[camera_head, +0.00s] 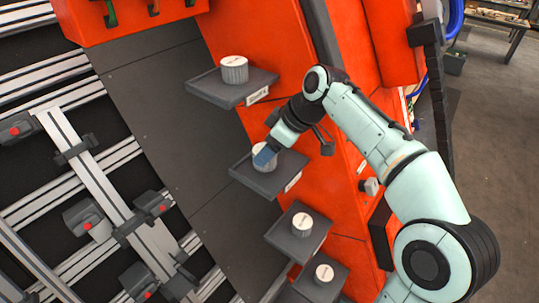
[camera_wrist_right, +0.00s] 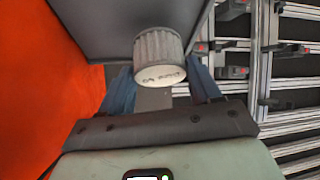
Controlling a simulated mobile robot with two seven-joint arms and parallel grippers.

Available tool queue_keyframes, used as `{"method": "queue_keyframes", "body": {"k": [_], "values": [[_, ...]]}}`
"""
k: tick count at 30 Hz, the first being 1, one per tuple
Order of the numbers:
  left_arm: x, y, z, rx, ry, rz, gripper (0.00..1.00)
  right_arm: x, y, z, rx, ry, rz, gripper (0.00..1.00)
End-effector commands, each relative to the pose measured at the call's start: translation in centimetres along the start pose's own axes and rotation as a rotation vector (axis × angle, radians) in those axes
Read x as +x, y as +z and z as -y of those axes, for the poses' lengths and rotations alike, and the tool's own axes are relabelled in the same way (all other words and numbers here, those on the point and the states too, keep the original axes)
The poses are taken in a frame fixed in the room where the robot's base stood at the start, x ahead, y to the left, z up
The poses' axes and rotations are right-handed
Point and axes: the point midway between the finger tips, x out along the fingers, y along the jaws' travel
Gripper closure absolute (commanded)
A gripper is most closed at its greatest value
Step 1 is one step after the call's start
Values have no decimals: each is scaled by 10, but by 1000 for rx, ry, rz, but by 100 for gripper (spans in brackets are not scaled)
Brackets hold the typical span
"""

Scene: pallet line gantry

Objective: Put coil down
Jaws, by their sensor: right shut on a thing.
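My right gripper (camera_head: 265,156) is at the second shelf from the top. Its blue fingers are on either side of a ribbed grey-white coil (camera_wrist_right: 160,58), shut on it. In the head view this coil (camera_head: 268,148) is partly hidden by a finger. It is over the dark grey shelf (camera_head: 243,174), whose surface also shows in the wrist view (camera_wrist_right: 95,25). The coil is on or very close to the shelf; I cannot tell if it touches. My left gripper is not in view.
Another coil (camera_head: 234,69) stands on the upper shelf (camera_head: 208,90). Two lower shelves each hold a smaller coil (camera_head: 302,222) (camera_head: 324,273). The orange frame (camera_head: 250,118) carries the shelves. Metal rails with grey clamps (camera_head: 88,221) lie at the left.

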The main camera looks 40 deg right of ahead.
Motion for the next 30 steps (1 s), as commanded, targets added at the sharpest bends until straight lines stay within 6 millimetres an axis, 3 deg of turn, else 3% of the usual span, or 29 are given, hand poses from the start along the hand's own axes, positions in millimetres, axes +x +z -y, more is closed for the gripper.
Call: {"method": "queue_keyframes", "body": {"k": [6,15,16,18,30], "values": [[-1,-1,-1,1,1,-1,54,21,13,0,0,0,-2,79],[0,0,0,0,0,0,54,22,14,0,-1,1,-2,79],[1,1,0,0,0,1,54,23,14,0,0,0,0,34],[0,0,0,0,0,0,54,23,14,0,0,0,0,12],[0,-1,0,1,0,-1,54,16,13,0,-1,1,-1,12]]}}
